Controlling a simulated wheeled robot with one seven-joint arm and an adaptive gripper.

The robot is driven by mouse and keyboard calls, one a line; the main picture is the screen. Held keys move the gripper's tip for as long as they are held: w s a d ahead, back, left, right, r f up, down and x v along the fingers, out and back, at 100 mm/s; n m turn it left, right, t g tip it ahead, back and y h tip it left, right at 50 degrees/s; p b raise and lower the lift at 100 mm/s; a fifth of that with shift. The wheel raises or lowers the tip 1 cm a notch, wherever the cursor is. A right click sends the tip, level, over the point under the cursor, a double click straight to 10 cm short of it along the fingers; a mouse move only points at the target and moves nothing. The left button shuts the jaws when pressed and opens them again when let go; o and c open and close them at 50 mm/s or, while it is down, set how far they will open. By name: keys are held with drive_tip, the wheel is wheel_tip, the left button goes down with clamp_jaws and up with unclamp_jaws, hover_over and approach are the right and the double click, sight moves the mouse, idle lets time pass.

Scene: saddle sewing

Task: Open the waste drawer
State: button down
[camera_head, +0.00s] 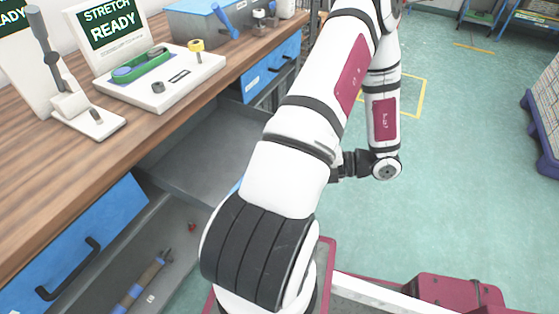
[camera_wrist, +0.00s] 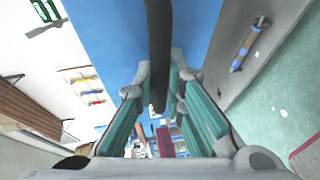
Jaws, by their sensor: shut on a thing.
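In the wrist view, my gripper (camera_wrist: 163,88) has its teal-padded fingers closed around a black bar handle (camera_wrist: 158,35). The handle is on a blue drawer front (camera_wrist: 105,30). In the head view, a grey drawer (camera_head: 200,140) stands pulled out from under the bench, and its inside looks empty. Only a sliver of its blue front shows beside my arm. My arm hides the handle and my gripper there; only the dark wrist joint shows. No waste label is visible on it.
A blue drawer (camera_head: 80,250) with a black handle is at lower left; another blue drawer (camera_head: 272,68) is farther back. A blue-handled tool (camera_head: 142,287) lies on a low grey surface. The wooden bench (camera_head: 60,165) carries fixtures and signs.

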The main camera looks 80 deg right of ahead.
drive_tip(key=shift+s, duration=0.1)
drive_tip(key=c, duration=1.7)
unclamp_jaws()
drive_tip(key=shift+o, duration=0.2)
drive_tip(key=shift+s, duration=0.1)
drive_tip(key=v, duration=1.1)
drive_tip(key=shift+s, duration=0.4)
drive_tip(key=shift+r, duration=0.1)
